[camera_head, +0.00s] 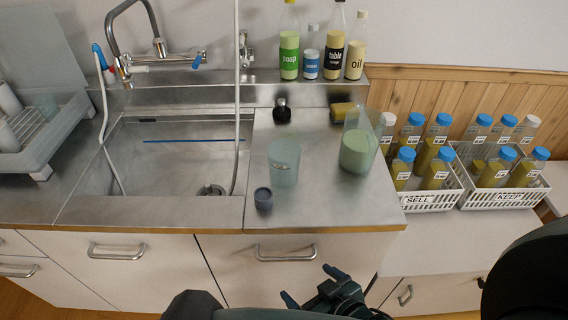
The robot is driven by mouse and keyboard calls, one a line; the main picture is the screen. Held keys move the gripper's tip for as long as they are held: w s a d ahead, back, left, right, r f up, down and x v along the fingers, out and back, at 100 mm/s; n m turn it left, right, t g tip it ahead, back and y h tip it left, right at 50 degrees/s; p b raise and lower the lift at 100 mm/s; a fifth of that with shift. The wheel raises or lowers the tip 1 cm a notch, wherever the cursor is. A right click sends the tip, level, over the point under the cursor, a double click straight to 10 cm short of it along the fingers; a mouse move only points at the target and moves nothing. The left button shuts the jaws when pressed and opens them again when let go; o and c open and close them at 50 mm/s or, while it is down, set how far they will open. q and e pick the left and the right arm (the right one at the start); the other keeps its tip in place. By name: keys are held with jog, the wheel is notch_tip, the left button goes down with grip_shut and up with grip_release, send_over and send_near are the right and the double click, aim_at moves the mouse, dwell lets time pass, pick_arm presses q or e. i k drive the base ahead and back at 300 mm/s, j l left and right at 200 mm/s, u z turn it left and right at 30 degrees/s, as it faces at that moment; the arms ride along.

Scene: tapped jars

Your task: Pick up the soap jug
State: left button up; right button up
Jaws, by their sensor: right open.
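The soap jug (358,150) appears to be the clear jug holding pale green liquid. It stands upright on the steel counter, right of the sink, with nothing touching it that I can see. A smaller green bottle labelled soap (289,52) stands on the back ledge. My right gripper (309,285) is at the bottom of the view, in front of the cabinet doors and well short of the jug. Its fingers are spread and empty. My left gripper is not in view.
A translucent cup (284,163), a small dark cup (263,198), a dark-topped dispenser (282,110) and a yellow sponge (342,111) are on the counter. Crates marked SELL (432,201) and KEEP (505,196) hold blue-capped bottles at right. The sink (160,165) lies left.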

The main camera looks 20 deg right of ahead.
aim_at(364, 127)
jog(key=l+u, duration=0.1)
jog(key=l, duration=0.3)
jog(key=k+l+u, duration=0.1)
jog(key=l, duration=0.35)
jog(key=k+l+u, duration=0.1)
jog(key=l, duration=0.3)
jog(key=k+l+u, duration=0.1)
jog(key=l, duration=0.3)
jog(key=k+l+u, duration=0.1)
jog(key=l, duration=0.3)
jog(key=k+l+u, duration=0.1)
jog(key=l, duration=0.25)
jog(key=i+j, duration=0.1)
jog(key=j, duration=0.2)
jog(key=i+j, duration=0.15)
jog(key=j, duration=0.15)
